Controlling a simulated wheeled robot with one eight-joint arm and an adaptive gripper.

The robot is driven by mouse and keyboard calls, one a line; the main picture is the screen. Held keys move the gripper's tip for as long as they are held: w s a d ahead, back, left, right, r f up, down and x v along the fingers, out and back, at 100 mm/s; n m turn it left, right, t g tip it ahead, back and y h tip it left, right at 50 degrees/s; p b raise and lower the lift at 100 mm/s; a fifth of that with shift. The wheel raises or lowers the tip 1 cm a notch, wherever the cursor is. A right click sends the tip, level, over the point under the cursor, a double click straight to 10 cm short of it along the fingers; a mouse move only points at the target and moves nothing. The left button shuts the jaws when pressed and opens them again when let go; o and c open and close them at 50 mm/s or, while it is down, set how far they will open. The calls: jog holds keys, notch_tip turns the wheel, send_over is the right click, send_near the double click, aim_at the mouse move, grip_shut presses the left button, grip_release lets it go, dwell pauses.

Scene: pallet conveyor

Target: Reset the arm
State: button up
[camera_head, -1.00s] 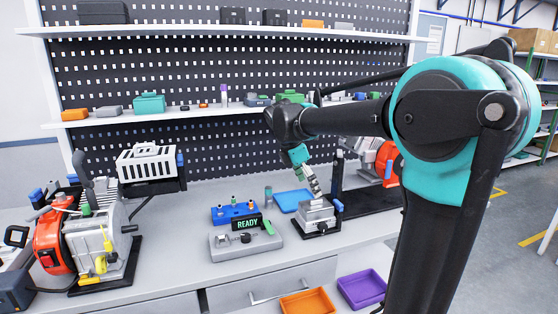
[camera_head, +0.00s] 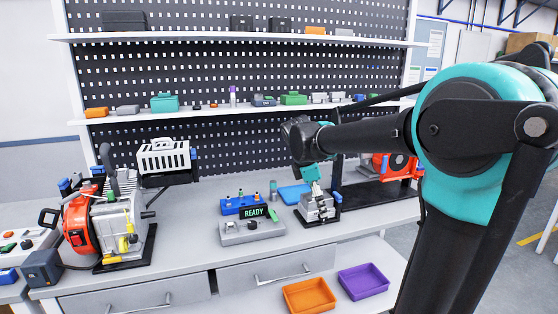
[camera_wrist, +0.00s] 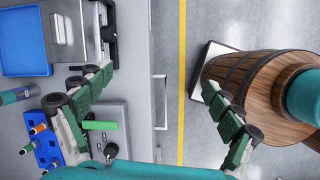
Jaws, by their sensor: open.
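My gripper is open, with its two green-padded fingers spread wide apart in the wrist view (camera_wrist: 165,105) and nothing between them. In the head view my arm reaches in from the right, and its teal end hangs above the bench by a small metal fixture (camera_head: 317,207) on a black base. The fingers are hard to make out there. In the wrist view the left finger is over the bench side, near a grey device with a green handle (camera_wrist: 112,127). The right finger overlaps a brown wooden barrel-like thing (camera_wrist: 225,72).
The workbench (camera_head: 190,262) holds an engine-like machine (camera_head: 105,225), a blue peg holder (camera_head: 232,207), a READY display (camera_head: 254,212) and a blue tray (camera_head: 292,196). Orange (camera_head: 309,296) and purple (camera_head: 363,282) trays lie at the front. A pegboard with shelves (camera_head: 235,150) stands behind.

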jog(key=s+d+f+m+t+y, duration=0.1)
jog(key=s+d+f+m, duration=0.2)
jog(key=s+f+m, duration=0.6)
jog(key=s+d+f+m+t+y, duration=0.1)
jog(key=s+d+f+m+y, duration=0.1)
jog(key=s+f+m, duration=0.7)
notch_tip(320, 180, down, 2)
jog(key=shift+s+d+f+m+t+y, duration=0.1)
jog(key=shift+s+d+m+t+y, duration=0.25)
jog(key=shift+d, duration=0.4)
